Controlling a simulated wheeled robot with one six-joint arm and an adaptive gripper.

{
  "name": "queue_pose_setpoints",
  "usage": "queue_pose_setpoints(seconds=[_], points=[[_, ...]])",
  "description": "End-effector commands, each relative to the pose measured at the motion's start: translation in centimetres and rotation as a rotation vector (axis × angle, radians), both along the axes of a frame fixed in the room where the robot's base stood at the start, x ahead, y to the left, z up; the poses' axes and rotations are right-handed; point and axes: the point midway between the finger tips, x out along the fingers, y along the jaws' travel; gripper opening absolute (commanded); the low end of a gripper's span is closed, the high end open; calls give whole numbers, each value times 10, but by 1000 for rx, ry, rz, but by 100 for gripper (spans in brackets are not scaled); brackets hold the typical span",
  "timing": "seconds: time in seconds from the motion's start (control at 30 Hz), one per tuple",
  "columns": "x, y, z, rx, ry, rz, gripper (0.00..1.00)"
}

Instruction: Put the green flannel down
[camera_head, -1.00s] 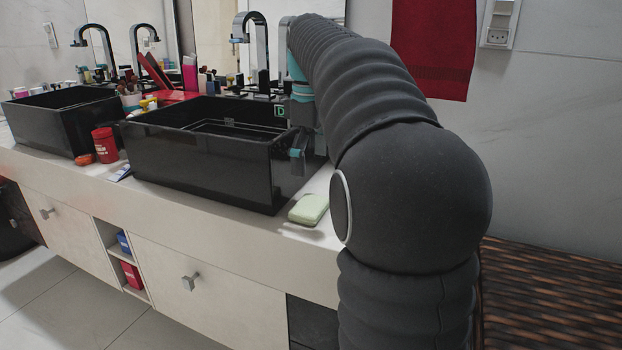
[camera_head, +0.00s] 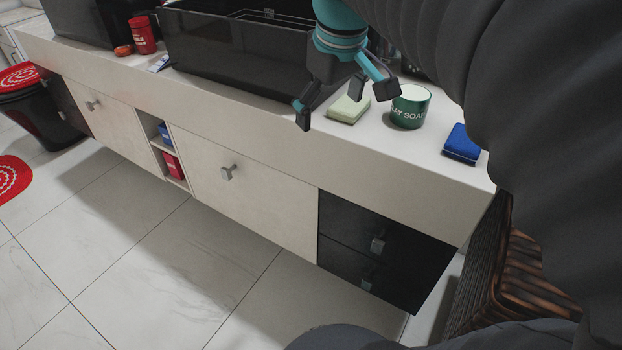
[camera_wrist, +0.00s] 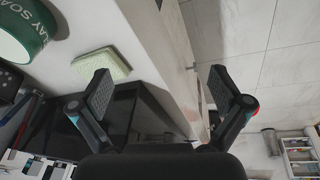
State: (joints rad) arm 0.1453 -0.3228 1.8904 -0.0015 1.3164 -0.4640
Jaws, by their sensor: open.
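The green flannel (camera_head: 348,109) is a pale green, folded-looking block lying flat on the white counter near its front edge, to the right of the black sink. My gripper (camera_head: 345,103) is open, its fingers spread apart with nothing between them. In the head view it appears just above and behind the flannel, one finger hanging by the counter's front edge. In the wrist view the flannel (camera_wrist: 104,63) lies beyond the left finger, clear of my gripper (camera_wrist: 160,77). I cannot tell the exact gap in height.
A green soap cup (camera_head: 410,106) stands right of the flannel, and a blue folded item (camera_head: 462,143) lies further right. The black sink (camera_head: 225,58) is at left. Drawers lie below the counter (camera_head: 405,165). A wicker piece (camera_head: 525,275) stands at lower right.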

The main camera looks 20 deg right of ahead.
Motion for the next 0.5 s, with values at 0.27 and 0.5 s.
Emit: queue_pose_setpoints(seconds=[0.27,0.5], points=[[-72,38,-75,82,-160,-181,100],[-104,50,-121,144,-232,-274,100]])
